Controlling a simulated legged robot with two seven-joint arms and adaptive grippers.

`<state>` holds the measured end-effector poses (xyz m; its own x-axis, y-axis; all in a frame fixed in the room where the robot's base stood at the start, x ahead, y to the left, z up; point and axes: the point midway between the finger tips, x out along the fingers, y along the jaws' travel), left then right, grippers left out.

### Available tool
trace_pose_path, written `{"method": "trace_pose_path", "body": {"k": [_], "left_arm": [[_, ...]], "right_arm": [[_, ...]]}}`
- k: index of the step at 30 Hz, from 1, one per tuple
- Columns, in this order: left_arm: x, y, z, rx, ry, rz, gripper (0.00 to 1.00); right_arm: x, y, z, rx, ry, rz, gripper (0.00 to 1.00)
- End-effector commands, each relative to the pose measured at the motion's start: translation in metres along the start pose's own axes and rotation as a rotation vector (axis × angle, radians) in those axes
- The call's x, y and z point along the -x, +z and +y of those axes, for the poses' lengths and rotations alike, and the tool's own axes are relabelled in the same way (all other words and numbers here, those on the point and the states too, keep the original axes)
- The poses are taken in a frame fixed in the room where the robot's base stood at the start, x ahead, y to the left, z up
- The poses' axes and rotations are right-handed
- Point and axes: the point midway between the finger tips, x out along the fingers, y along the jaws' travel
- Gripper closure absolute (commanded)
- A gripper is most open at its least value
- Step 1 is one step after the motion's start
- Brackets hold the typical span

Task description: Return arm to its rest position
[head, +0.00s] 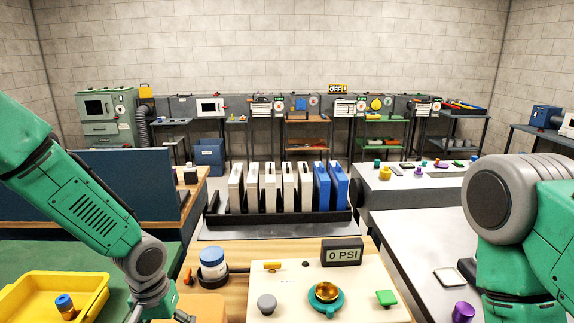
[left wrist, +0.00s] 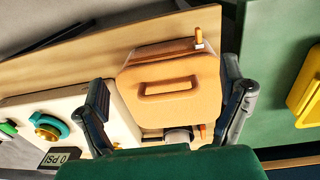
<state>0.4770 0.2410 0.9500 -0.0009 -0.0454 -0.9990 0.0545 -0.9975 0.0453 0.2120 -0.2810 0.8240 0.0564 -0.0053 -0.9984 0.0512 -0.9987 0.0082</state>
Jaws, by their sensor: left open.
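My left arm comes in from the left in the head view, its gripper (head: 163,310) low at the bottom edge and partly cut off. In the left wrist view the left gripper (left wrist: 165,88) has its two fingers spread wide apart with nothing held between them. An orange block-like container with a recessed handle (left wrist: 170,88) appears beyond and between the fingers; its top also shows in the head view (head: 205,306), just right of the gripper. My right arm is bent at the right of the head view; its gripper is out of the picture.
A pale panel (head: 345,300) carries a 0 PSI display (head: 342,252), a teal-and-gold fitting (head: 326,296) and knobs. A white-and-blue jar (head: 213,264) stands on the wooden bench. A yellow tray (head: 95,282) is at left. A black rack (head: 280,224) holds white and blue upright cases.

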Motion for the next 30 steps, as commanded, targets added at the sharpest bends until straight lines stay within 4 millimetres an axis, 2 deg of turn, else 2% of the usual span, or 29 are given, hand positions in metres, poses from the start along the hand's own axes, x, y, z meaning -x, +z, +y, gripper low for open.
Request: {"method": "trace_pose_path", "body": {"k": [1,5,11,14,17,18,21,25,30], "left_arm": [[-0.013,0.007,0.002,-0.007,0.007,-0.010,0.10],[-0.038,0.027,0.009,-0.020,0.034,-0.022,0.10],[-0.088,0.071,0.016,-0.037,0.082,-0.038,0.10],[-0.123,0.101,0.014,-0.042,0.107,-0.044,0.10],[-0.166,0.143,0.004,-0.044,0.121,-0.042,0.10],[-0.184,0.164,-0.002,-0.046,0.117,-0.037,0.10],[-0.219,0.211,-0.025,-0.055,0.078,-0.009,0.10],[-0.236,0.248,-0.052,-0.080,0.006,0.030,0.10],[-0.237,0.264,-0.066,-0.106,-0.049,0.056,0.10]], "right_arm": [[-0.005,0.000,0.000,0.000,0.000,0.001,0.09],[-0.013,0.000,0.000,0.001,0.000,0.001,0.09],[-0.031,0.001,0.000,0.000,0.000,0.001,0.09],[-0.044,0.002,0.000,0.000,0.000,0.000,0.09],[-0.063,0.003,0.000,0.000,0.000,0.000,0.09],[-0.073,0.004,0.000,0.000,0.000,0.000,0.09],[-0.094,0.005,-0.001,0.000,0.000,0.000,0.09],[-0.109,0.006,-0.001,0.000,0.000,0.000,0.09],[-0.114,0.006,-0.001,0.001,0.000,0.001,0.09]]}}
